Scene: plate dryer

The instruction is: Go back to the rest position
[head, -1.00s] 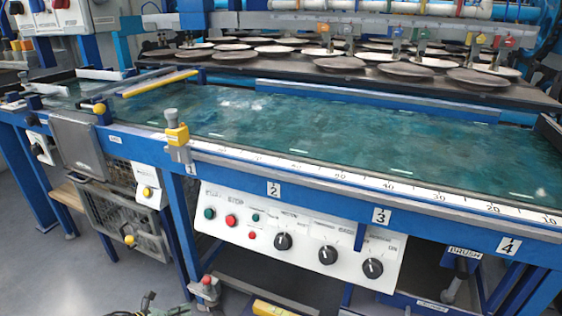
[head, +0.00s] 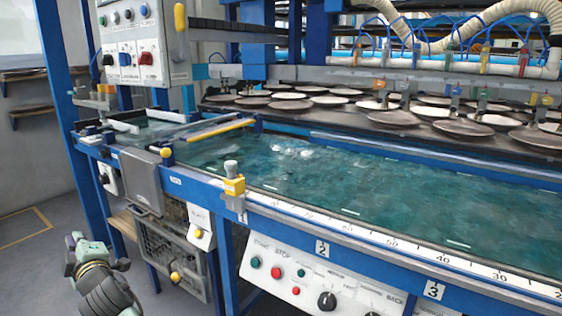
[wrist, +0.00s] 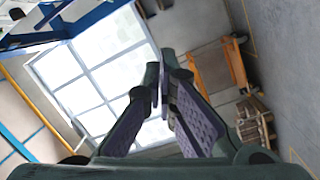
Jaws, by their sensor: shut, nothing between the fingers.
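In the wrist view my gripper (wrist: 165,82) is shut, its two dark green fingers meeting at the tips with nothing visible between them. Behind the fingers are a large window and the floor, with no work object near them. In the head view part of my arm (head: 98,280) shows at the bottom left, in front of the machine and apart from it. Which part of it is the fingertips is hard to tell there.
The plate dryer's blue frame (head: 330,250) and wet green bed (head: 370,190) fill the middle and right. Its control panel (head: 320,285) faces me. Grey floor (head: 30,270) is open at left. An orange trolley (wrist: 212,70) stands near the window (wrist: 95,75) in the wrist view.

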